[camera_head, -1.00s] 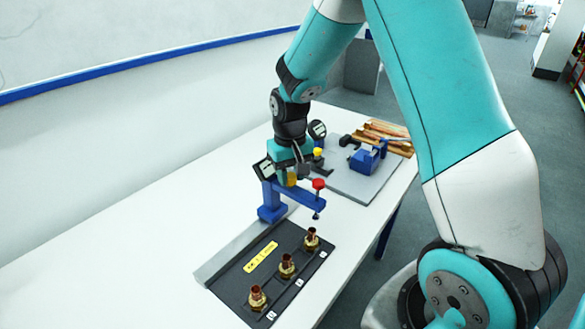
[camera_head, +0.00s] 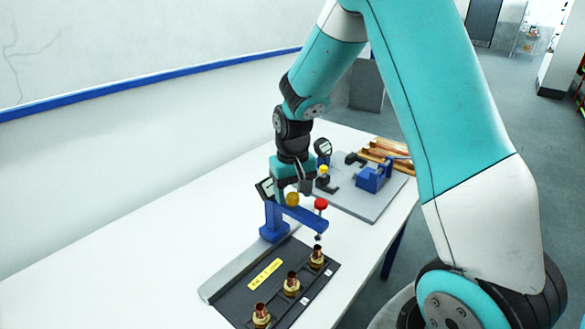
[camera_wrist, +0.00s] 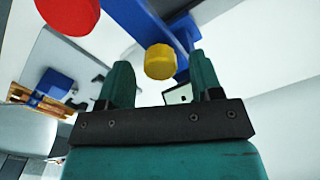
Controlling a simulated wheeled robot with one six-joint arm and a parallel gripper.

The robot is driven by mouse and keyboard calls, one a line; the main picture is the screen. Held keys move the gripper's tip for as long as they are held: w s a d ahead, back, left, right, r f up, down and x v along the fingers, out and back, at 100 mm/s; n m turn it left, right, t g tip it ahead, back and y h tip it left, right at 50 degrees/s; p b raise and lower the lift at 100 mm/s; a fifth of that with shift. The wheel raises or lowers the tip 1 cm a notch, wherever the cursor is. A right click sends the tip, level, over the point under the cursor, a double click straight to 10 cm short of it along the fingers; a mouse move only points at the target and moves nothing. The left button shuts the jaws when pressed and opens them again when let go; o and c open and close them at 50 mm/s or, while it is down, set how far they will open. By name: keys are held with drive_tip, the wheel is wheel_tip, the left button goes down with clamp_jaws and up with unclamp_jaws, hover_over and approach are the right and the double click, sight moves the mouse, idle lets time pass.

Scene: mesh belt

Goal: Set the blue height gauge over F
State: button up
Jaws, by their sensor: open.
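The blue height gauge (camera_head: 272,225) stands upright beside a black plate (camera_head: 235,295). It has a dial, a yellow knob (camera_head: 292,199) and a red knob (camera_head: 321,204). Its blue arm reaches over the plate, and its tip appears just above the farthest of three brass-and-copper fittings (camera_head: 316,257). The white labels by the fittings are too small to read, so I cannot tell which is F. My gripper (camera_wrist: 161,82) is open, just above the yellow knob, which shows between and beyond its fingers in the wrist view; contact cannot be made out.
Behind, a grey mat (camera_head: 350,203) holds a blue block-like device (camera_head: 372,179) and a dark gauge with a yellow knob (camera_head: 323,171). Copper-coloured bars (camera_head: 388,152) lie beyond. The white table (camera_head: 130,265) is clear to the left. A wall runs along the table's far-left side.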

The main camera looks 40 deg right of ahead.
wheel_tip(320, 180, up, 17)
drive_tip(key=b, duration=0.3)
drive_tip(key=shift+f, duration=0.1)
